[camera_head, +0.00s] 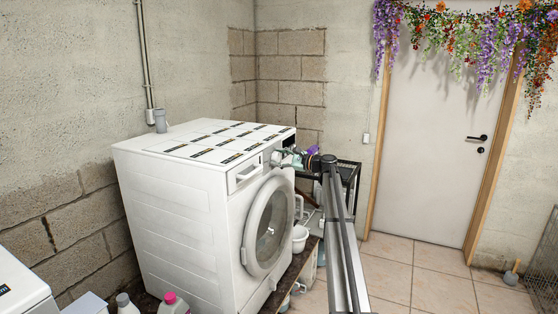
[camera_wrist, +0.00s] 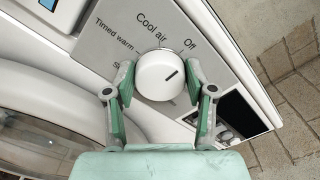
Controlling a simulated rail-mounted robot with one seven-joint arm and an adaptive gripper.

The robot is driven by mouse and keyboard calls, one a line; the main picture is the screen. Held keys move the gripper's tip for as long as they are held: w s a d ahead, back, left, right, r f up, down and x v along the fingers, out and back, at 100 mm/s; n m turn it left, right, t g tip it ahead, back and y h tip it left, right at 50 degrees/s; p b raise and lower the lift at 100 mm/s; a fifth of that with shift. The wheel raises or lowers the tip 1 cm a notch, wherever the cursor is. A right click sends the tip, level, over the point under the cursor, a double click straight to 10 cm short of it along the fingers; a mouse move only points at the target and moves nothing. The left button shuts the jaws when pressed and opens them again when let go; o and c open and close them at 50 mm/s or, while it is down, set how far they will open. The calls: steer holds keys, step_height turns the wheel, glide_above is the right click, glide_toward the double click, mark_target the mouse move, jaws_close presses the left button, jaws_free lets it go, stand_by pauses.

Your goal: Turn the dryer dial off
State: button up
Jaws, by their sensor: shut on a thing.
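The dryer (camera_head: 175,205) is a white front-loading machine in the head view, with a round door (camera_head: 268,225). Its white round dial (camera_wrist: 158,76) sits on the grey panel in the wrist view, with "Timed warm", "Cool air" and "Off" printed around it. The dial's dark mark points right and slightly up, below the word "Off". My gripper (camera_wrist: 159,72) has one finger on each side of the dial and is shut on it.
A dark display (camera_wrist: 240,110) lies right of the dial. A black rack (camera_head: 347,172) stands behind my arm, and a white bucket (camera_head: 299,238) sits beside the dryer's front. Bottles (camera_head: 175,304) stand at the front left. Tiled floor (camera_head: 425,285) is clear towards the door.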

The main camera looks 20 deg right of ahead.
steer(key=o, duration=1.1)
steer(key=shift+w+a, duration=0.1)
steer(key=shift+o, duration=0.2)
steer(key=v, duration=1.2)
